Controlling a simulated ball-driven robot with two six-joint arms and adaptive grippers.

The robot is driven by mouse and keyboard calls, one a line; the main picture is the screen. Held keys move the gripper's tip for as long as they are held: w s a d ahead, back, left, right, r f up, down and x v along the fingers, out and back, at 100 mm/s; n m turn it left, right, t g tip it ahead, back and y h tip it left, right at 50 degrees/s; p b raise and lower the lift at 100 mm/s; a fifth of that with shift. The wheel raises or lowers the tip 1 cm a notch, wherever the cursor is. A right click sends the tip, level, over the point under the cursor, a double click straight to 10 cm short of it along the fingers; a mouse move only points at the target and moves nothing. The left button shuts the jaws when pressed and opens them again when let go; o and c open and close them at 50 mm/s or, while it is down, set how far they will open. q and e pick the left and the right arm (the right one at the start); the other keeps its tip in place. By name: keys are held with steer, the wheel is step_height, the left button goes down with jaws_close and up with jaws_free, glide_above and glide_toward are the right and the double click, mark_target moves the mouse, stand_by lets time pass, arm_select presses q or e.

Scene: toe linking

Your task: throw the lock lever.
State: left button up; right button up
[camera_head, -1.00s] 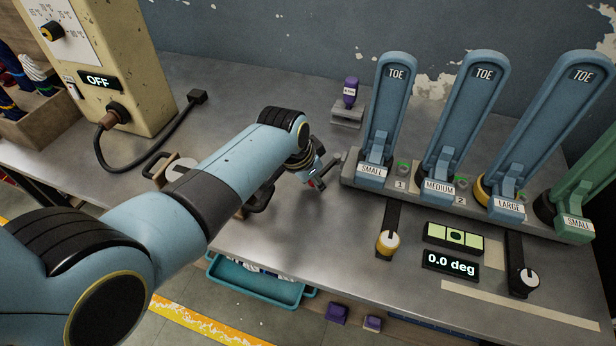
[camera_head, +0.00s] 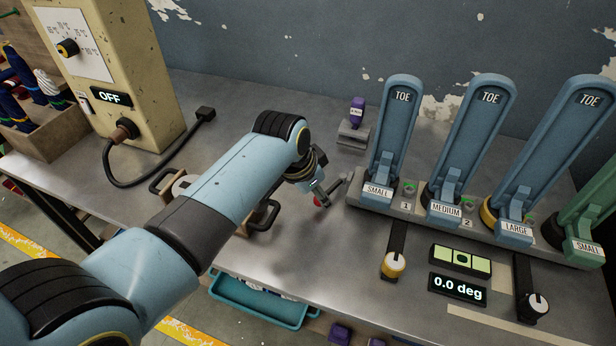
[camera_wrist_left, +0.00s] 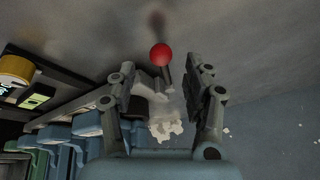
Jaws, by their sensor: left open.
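The lock lever shows in the left wrist view as a red ball knob (camera_wrist_left: 160,54) on a short grey rod. In the head view a small red spot of the knob (camera_head: 317,201) shows at the left end of the toe rail, mostly hidden by my left gripper (camera_head: 316,187). In the left wrist view my left gripper (camera_wrist_left: 162,80) is open, with one finger on each side of the rod. The knob appears at or just beyond the fingertips, and I see no clear contact. My right gripper is not in view.
Several toe forms (camera_head: 395,135) stand on the grey rail (camera_head: 422,209) to the right. A beige box marked OFF (camera_head: 130,75) stands left.

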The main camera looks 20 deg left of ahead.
arm_select(q)
steer(key=v, duration=0.8)
